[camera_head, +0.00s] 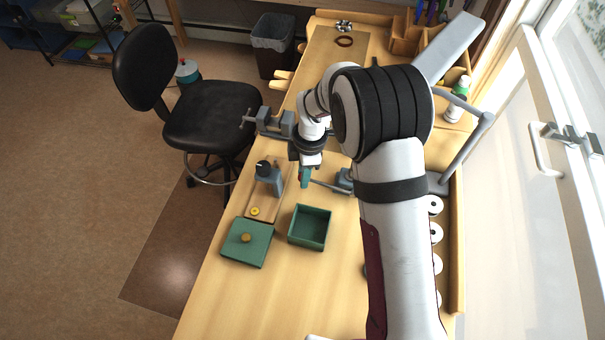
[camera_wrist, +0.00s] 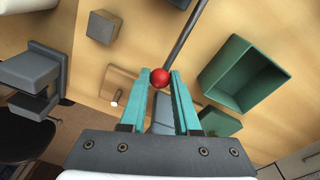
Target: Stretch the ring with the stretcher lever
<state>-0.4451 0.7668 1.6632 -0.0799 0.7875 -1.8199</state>
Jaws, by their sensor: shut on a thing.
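My gripper (camera_head: 305,180) is over the bench, left of a dark grey device (camera_head: 344,180). In the wrist view its teal fingers (camera_wrist: 160,80) are shut on the red ball knob (camera_wrist: 160,77) of a lever. The lever's grey rod (camera_wrist: 188,35) runs up and out of the wrist view; in the head view the rod (camera_head: 328,187) reaches toward the grey device, partly behind my arm. I cannot make out a ring on the device. A small yellow round piece (camera_head: 255,211) lies on a wooden board beside a grey block tool.
A green open box (camera_head: 310,228) and a green lid (camera_head: 247,243) with a brass knob are near my gripper. A grey block tool (camera_head: 268,176) and a vise (camera_head: 272,124) stand at the bench's left edge. White discs (camera_head: 435,205) line the right side. The front bench is clear.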

